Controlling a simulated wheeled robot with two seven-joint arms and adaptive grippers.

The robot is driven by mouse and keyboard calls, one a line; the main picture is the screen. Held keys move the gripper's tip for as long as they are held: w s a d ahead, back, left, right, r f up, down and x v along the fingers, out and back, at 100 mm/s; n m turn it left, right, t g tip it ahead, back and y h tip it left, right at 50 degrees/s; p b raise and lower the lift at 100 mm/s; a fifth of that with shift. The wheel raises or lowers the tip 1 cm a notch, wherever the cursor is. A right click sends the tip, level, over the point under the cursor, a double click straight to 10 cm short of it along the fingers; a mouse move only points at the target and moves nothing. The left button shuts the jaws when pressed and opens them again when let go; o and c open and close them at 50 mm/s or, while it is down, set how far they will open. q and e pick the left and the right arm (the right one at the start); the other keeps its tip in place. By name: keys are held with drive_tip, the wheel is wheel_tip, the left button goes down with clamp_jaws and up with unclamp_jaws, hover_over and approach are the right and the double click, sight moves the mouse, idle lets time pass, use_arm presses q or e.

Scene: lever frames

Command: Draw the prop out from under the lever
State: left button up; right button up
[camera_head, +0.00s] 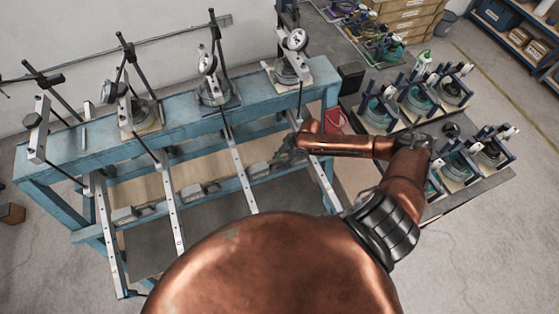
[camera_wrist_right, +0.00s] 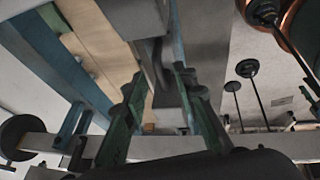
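A blue steel frame (camera_head: 62,155) carries several long metal levers that slope down toward me. Grey blocks sit along its lower shelf beside the levers, one at the left (camera_head: 124,214) and one near the middle (camera_head: 194,191). My right gripper (camera_head: 281,156) reaches low into the frame near the rightmost lever (camera_head: 322,180) and the grey block (camera_head: 258,170) there. In the right wrist view its green fingers (camera_wrist_right: 160,82) stand apart on either side of a grey block-like part (camera_wrist_right: 168,100). Contact is unclear. I cannot tell which part is the prop. My left gripper is out of view.
A pale metal bar (camera_wrist_right: 55,145) crosses close behind the fingers in the right wrist view. Thin rods with round dark weights (camera_wrist_right: 247,68) hang to the right. A low bench (camera_head: 470,198) with several fixtures stands right of the frame.

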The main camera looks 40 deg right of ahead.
drive_tip(key=v, duration=1.2)
idle(0.4)
